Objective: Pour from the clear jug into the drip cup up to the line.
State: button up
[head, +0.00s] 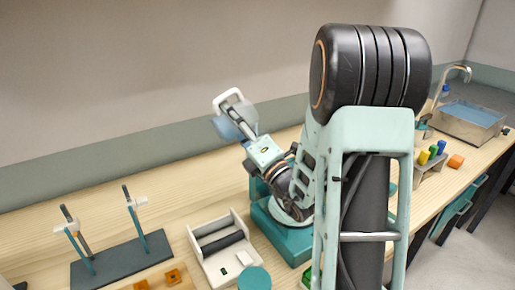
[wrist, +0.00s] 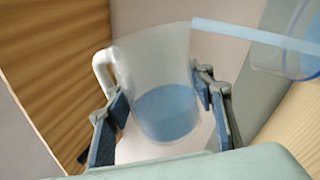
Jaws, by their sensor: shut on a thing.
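The clear jug (wrist: 150,72) has a white handle and blue liquid inside. My gripper (wrist: 157,80) is shut around its sides in the wrist view. In the head view the jug (head: 229,127) is held up over the bench, tilted, its handle upward. A pale blue stream (wrist: 240,32) runs from the jug's lip to the right in the wrist view, up to a clear vessel with blue in it (wrist: 301,66), apparently the drip cup. That vessel is cut off by the frame edge. Its line and its level cannot be made out. In the head view I cannot pick out the cup.
A teal stand (head: 269,222) is partly behind my arm. A white tray (head: 199,247) and a dark rod rack (head: 118,262) stand at the front left. A sink (head: 466,125) and a rack of coloured pieces (head: 430,166) are at right. The bench at back left is clear.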

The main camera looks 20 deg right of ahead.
jog(key=shift+d+r+m+t+h+p, duration=0.1)
jog(key=shift+r+m+t+h+p, duration=0.25)
jog(key=shift+m+p, duration=0.3)
dwell(0.9)
jog(key=shift+w+f+n+b, duration=0.2)
jog(key=shift+n+b, duration=0.2)
jog(key=shift+n, duration=0.45)
jog(key=n+g+y, duration=0.1)
jog(key=n, duration=0.3)
jog(key=w+n+g+y+b, duration=0.1)
jog(key=n, duration=0.1)
jog(key=shift+d+f+g+y, duration=0.15)
jog(key=shift+d+g+y, duration=0.1)
jog(key=shift+g+y, duration=0.1)
jog(key=n, duration=0.2)
jog(key=n+g, duration=0.1)
jog(key=n, duration=0.1)
jog(key=shift+d+f+g+y+b, duration=0.2)
jog(key=shift+g+y+b, duration=0.1)
jog(key=shift+y+b, duration=0.1)
jog(key=n, duration=0.1)
jog(key=n+g, duration=0.1)
jog(key=n, duration=0.1)
jog(key=shift+d, duration=0.3)
jog(key=s+d+r+p, duration=0.2)
jog(key=s+r, duration=0.1)
jog(key=s, duration=0.6)
jog(key=shift+s, duration=0.4)
